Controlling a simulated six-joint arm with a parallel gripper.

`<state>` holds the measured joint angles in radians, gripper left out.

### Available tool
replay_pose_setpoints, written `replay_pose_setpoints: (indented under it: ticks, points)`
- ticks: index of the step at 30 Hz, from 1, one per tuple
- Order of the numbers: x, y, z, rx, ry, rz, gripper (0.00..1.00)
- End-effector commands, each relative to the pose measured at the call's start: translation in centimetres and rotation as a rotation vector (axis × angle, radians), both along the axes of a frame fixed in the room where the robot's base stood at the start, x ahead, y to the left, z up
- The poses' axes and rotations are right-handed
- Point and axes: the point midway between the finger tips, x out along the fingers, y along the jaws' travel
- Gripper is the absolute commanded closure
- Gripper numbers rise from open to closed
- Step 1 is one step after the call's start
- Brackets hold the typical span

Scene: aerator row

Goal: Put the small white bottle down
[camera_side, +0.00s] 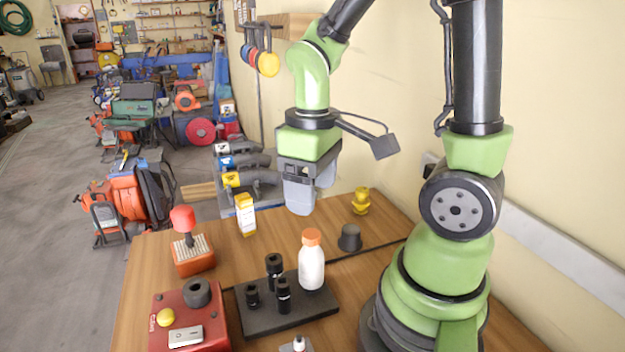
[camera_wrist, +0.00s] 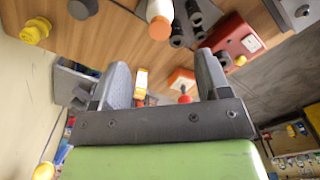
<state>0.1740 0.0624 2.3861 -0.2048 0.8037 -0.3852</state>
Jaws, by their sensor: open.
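The small white bottle (camera_side: 311,272) with an orange cap stands upright on the black plate (camera_side: 318,301), at the plate's back right. In the wrist view the white bottle (camera_wrist: 157,10) shows at the top edge, cap toward me, partly cut off by the frame. My gripper (camera_side: 311,197) is open, above and behind the bottle and well apart from it. In the wrist view my gripper (camera_wrist: 162,74) has its two grey fingers spread wide with nothing held between them.
Black small bottles (camera_side: 274,270) stand left of the white one. A dark cup (camera_side: 349,238), yellow knob (camera_side: 361,201), yellow-and-white carton (camera_side: 245,214), red-knobbed box (camera_side: 194,256) and red control box (camera_side: 198,329) are around. The wooden table (camera_side: 300,232) is bare between carton and cup.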

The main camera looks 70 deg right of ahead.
Motion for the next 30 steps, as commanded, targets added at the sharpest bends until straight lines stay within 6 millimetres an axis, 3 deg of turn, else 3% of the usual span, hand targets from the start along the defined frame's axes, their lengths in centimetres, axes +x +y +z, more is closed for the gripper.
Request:
replay_pose_setpoints:
  ticks: [5, 12, 18, 30]
  points:
    - [-0.1, 0.4, 1.6, 0.003, -0.044, -0.023, 0.3]
    - [-1.3, 3.2, 7.0, 0.088, -0.332, -0.188, 0.3]
    - [-3.4, 5.3, 10.2, 0.222, -0.526, -0.301, 0.3]
    - [-4.3, 6.0, 11.2, 0.285, -0.587, -0.342, 0.3]
